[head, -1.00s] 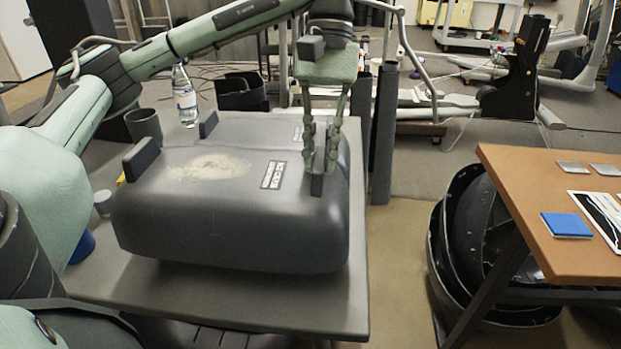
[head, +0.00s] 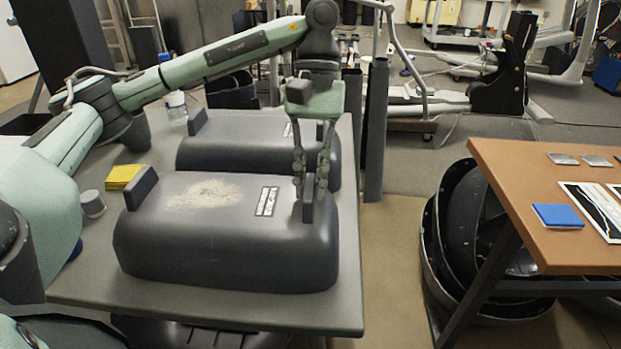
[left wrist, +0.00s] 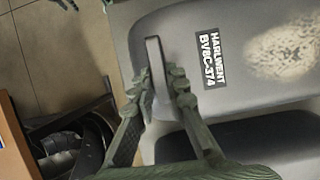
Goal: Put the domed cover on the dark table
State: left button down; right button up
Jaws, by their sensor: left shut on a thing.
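The domed cover (head: 220,240) is a dark grey rounded shell with a pale worn patch, a label and an upright handle at each end. It also shows in the left wrist view (left wrist: 160,25). It appears to sit on the front part of the dark grey table (head: 349,270); contact under its rim cannot be seen fully. My left gripper (head: 309,190) is shut on its right-hand handle; the left wrist view shows the handle between the fingers (left wrist: 157,88). My right gripper is not in view.
A similar dark cover (head: 250,152) stands close behind on the table. A bottle (head: 177,115), dark cup (head: 135,135), yellow block (head: 121,177) and small grey cylinder (head: 92,204) stand along the left side. A wooden table (head: 575,250) stands at the right, across a floor gap.

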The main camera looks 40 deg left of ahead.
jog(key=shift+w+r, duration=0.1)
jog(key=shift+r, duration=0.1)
pick_arm(q)
jog(key=c, duration=1.5)
grip_release()
jog(key=shift+c, duration=0.2)
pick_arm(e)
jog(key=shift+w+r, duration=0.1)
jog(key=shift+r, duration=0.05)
pick_arm(q)
jog(key=shift+r, duration=0.15)
jog(key=p+v, duration=0.1)
jog(key=v, duration=0.4)
jog(key=shift+w+r+p, duration=0.1)
jog(key=shift+r+p, duration=0.1)
jog(key=shift+p, duration=0.1)
jog(key=v, duration=0.6)
jog(key=shift+r, duration=0.2)
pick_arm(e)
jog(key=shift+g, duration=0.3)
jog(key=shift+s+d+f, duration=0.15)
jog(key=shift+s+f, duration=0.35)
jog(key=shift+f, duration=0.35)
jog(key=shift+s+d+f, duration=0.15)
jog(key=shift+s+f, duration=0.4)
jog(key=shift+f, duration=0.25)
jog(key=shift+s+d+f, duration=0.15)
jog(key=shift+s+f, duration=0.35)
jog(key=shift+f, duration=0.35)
